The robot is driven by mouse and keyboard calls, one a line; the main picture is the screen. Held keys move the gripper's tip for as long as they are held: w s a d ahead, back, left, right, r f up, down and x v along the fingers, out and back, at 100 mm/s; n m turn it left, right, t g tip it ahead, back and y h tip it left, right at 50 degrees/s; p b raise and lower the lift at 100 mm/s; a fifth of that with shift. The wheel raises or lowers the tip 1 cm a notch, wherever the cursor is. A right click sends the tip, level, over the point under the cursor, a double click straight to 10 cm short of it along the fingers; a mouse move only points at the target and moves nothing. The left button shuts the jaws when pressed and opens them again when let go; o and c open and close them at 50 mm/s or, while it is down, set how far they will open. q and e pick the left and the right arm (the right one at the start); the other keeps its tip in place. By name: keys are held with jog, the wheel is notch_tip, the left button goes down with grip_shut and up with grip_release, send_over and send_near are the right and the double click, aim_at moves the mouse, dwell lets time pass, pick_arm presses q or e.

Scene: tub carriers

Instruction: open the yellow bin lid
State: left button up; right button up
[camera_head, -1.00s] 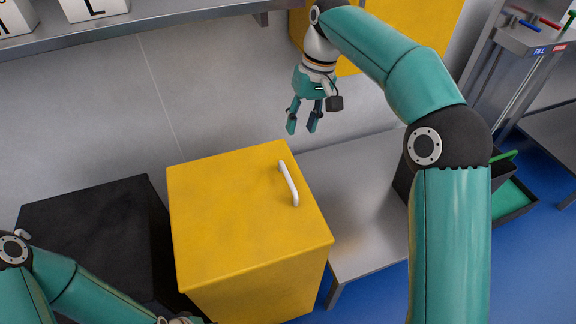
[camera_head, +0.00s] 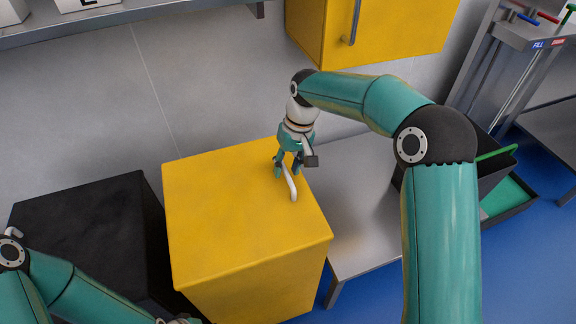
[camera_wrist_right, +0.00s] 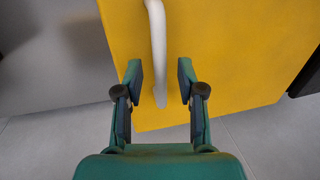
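The yellow bin (camera_head: 240,215) stands in the middle of the head view with its lid down. A white bar handle (camera_head: 291,186) sits near the lid's right edge. My right gripper (camera_head: 288,174) is at the far end of the handle, fingers pointing down. In the right wrist view the gripper (camera_wrist_right: 159,82) is open, and the end of the white handle (camera_wrist_right: 158,50) lies between its fingers with a gap on both sides. My left gripper is mostly cut off at the bottom edge of the head view, and its fingers cannot be made out.
A black bin (camera_head: 85,235) stands left of the yellow one. A low grey bench (camera_head: 365,215) is on the right. A yellow wall cabinet (camera_head: 400,30) and a grey shelf (camera_head: 150,12) are above. A dark container with a green handle (camera_head: 497,153) stands farther right.

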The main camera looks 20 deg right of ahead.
grip_shut()
jog(key=shift+d+r, duration=0.1)
dwell(0.4)
